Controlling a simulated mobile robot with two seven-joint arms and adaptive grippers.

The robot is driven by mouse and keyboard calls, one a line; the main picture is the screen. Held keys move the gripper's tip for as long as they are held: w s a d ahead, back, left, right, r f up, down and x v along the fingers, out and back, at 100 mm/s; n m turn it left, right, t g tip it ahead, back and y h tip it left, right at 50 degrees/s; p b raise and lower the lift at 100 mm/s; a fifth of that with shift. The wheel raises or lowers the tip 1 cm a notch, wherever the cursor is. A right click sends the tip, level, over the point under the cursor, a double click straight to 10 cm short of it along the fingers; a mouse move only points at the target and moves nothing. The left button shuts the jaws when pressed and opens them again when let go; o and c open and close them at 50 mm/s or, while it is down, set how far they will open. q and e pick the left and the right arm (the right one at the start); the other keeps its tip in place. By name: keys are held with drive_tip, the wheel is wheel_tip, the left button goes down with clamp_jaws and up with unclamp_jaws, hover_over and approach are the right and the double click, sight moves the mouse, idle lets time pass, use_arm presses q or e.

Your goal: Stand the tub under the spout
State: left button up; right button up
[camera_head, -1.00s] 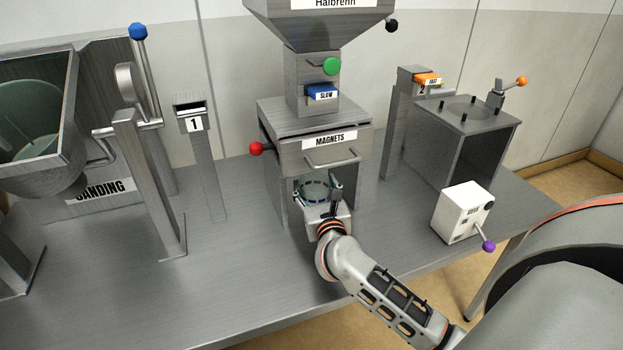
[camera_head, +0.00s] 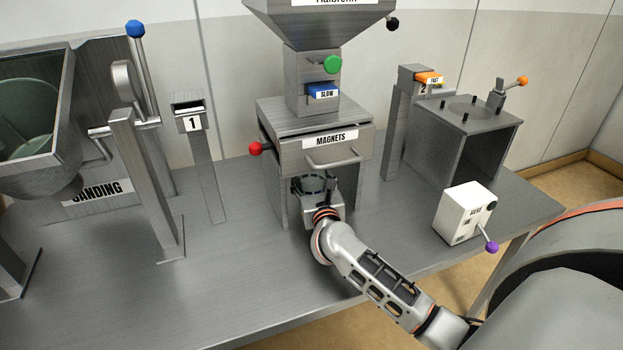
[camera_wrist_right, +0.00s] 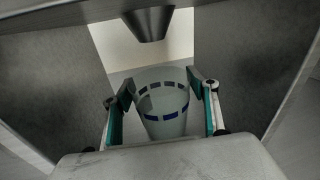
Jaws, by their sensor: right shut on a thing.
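The tub (camera_wrist_right: 163,118) is a clear, slightly tapered cup with a band of dark dashes and blue marks; it stands upright between my right gripper's fingers (camera_wrist_right: 163,100). In the head view, the tub (camera_head: 313,183) shows only in part, under the front of the MAGNETS housing. My right gripper (camera_head: 318,187) is shut on it. The spout (camera_wrist_right: 149,24) is a dark tapered nozzle, above the tub's rim and slightly left of its middle in the wrist view. I cannot tell whether the tub is directly below it. The tub's base is hidden in the head view. My left gripper is out of view.
The MAGNETS housing (camera_head: 327,150) stands on legs either side of my right gripper, with a red knob (camera_head: 255,148) at left. A white box (camera_head: 463,213) with a purple-knobbed lever is at right. The bench (camera_head: 230,285) is clear at front left.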

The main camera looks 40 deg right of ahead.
drive_tip(key=o, duration=1.1)
drive_tip(key=shift+f, duration=0.15)
drive_tip(key=shift+r, duration=0.2)
drive_tip(key=p+v, duration=0.1)
drive_tip(key=v, duration=1.1)
drive_tip(key=shift+f, duration=0.1)
drive_tip(key=shift+f, duration=0.1)
